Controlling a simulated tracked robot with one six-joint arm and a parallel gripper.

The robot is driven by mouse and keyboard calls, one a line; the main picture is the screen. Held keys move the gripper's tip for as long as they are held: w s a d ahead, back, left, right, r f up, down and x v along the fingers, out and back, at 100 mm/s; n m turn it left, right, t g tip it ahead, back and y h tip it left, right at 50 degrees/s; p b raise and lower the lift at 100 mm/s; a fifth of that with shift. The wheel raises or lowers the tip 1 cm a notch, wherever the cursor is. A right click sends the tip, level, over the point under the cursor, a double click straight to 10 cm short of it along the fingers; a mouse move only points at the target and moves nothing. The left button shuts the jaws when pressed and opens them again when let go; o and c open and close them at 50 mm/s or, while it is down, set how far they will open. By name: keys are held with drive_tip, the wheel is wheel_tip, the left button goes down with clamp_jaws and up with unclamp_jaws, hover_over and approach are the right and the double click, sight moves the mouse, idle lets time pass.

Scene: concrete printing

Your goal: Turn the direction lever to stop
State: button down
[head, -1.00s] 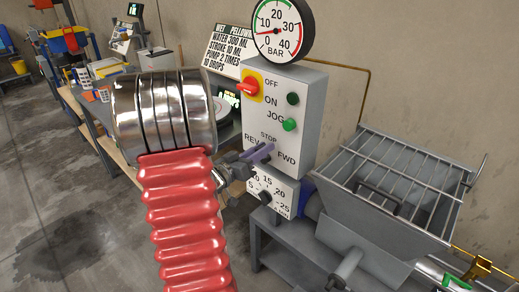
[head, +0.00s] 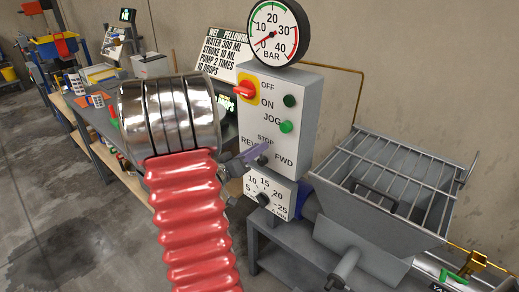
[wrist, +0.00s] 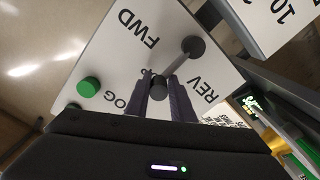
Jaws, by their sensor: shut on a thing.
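The direction lever shows best in the wrist view, with its dark pivot hub (wrist: 193,46) between the FWD and REV labels. Its round dark knob (wrist: 158,88) sits between the purple fingers of my gripper (wrist: 160,97), which are shut on it. The lever lies toward the STOP label, which is partly hidden behind the knob and a finger. In the head view my gripper (head: 259,153) is at the front of the grey control box (head: 306,115), just below STOP (head: 265,139). There the fingers hide most of the lever.
The red OFF/ON switch (head: 245,90) and green JOG button (head: 286,127) are above the lever. A dial (head: 263,199) is close below. The gauge (head: 275,30) needle points near 0. A grated hopper (head: 390,190) stands right. My red-sleeved arm hides much at left.

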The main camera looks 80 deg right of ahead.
drive_tip(key=shift+s+f, duration=0.15)
drive_tip(key=shift+f, duration=0.15)
drive_tip(key=c, duration=1.9)
unclamp_jaws()
drive_tip(key=shift+o, duration=1.4)
drive_tip(key=shift+r, duration=0.2)
drive_tip(key=shift+w+a, duration=0.1)
drive_tip(key=shift+w, duration=0.1)
drive_tip(key=v, duration=1.3)
drive_tip(key=shift+a, duration=0.25)
drive_tip(key=shift+w+f, duration=0.1)
drive_tip(key=shift+f, duration=0.1)
